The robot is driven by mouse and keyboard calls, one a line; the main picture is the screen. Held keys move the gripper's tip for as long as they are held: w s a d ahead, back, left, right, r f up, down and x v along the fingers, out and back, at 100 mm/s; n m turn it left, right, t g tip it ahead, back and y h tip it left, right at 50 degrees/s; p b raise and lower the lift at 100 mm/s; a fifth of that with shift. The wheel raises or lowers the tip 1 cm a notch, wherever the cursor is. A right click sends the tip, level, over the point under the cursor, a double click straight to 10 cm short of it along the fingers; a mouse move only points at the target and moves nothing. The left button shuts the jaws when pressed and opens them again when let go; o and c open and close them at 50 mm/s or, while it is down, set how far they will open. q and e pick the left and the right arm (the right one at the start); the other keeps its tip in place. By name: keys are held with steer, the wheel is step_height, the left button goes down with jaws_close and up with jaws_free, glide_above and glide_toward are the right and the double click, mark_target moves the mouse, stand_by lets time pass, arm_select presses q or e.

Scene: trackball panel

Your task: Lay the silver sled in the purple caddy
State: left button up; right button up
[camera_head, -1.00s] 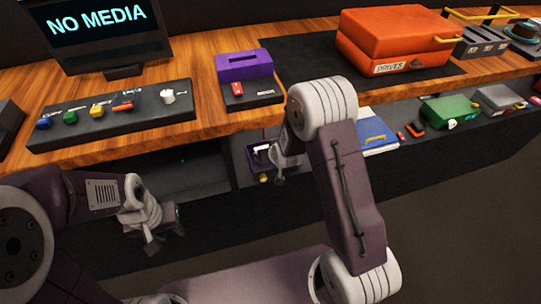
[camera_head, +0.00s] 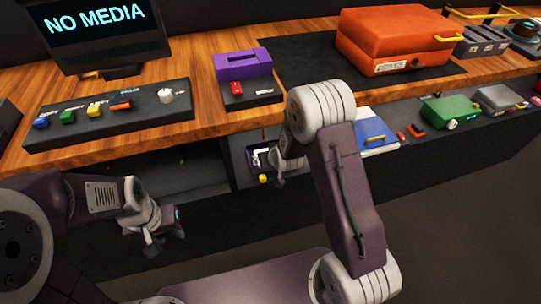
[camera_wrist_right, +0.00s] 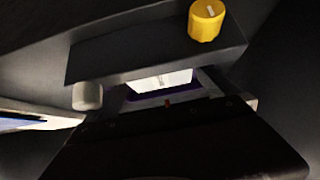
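A purple-rimmed caddy (camera_head: 252,164) sits in the recess below the desk top. A pale silver-white piece, which looks like the sled (camera_head: 259,157), shows inside its rim. In the right wrist view the pale piece (camera_wrist_right: 160,82) lies within the dark purple rim (camera_wrist_right: 133,94), partly hidden by a dark shape in front. My right gripper (camera_head: 279,180) is in front of the recess, just right of the caddy; its fingers are too small and dark to read. My left gripper (camera_head: 163,242) hangs in front of the desk at lower left, fingers apart and empty.
A purple slotted box (camera_head: 243,66) stands on the desk near a knob panel (camera_head: 110,118). An orange case (camera_head: 395,42) is at the right. A yellow knob (camera_wrist_right: 206,20) and a pale knob (camera_wrist_right: 87,96) are near the caddy. A blue folder (camera_head: 372,133) lies on the lower shelf.

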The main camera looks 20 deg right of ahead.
steer(key=shift+s+r+p, duration=0.25)
steer(key=shift+r+p, duration=0.55)
steer(key=shift+r, duration=0.35)
steer(key=p+v, duration=0.3)
steer(key=v, duration=0.7)
steer(key=s+d+r+g, duration=0.1)
steer(key=s+g, duration=0.3)
steer(key=s, duration=0.5)
steer(key=s+d+r+g, duration=0.1)
steer(key=s+r+g, duration=0.15)
steer(key=s, duration=0.65)
step_height(320, 180, up, 19)
steer(key=p, duration=2)
steer(key=shift+w+d+r+m, duration=0.15)
steer(key=shift+w+r+m, duration=0.05)
steer(key=shift+w+m, duration=0.15)
steer(key=shift+g+p, duration=0.25)
steer(key=shift+p, duration=0.05)
